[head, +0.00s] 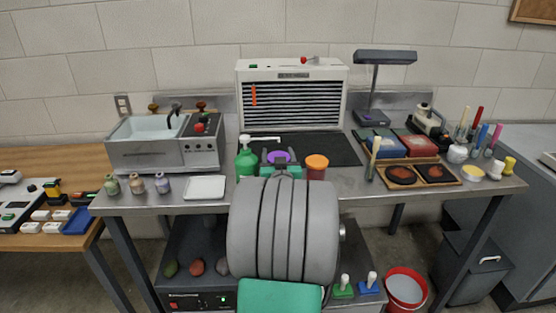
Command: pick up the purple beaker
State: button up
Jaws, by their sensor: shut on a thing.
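The purple beaker (279,156) is near the middle of the steel bench, in front of the dark panel. Only its purple top shows; its lower part is hidden behind my gripper and arm. My gripper (279,163) is shut on the purple beaker, with a dark finger on each side of it. Whether the beaker touches the bench cannot be seen.
A green pump bottle (246,160) stands close on the left, and a red jar with an orange lid (316,167) close on the right. A white tray (205,187) lies further left. A white louvred unit (291,95) stands behind.

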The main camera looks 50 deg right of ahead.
jog(key=shift+r, duration=0.9)
jog(key=b+v, duration=0.1)
jog(key=v, duration=1.7)
jog(key=shift+b, duration=0.3)
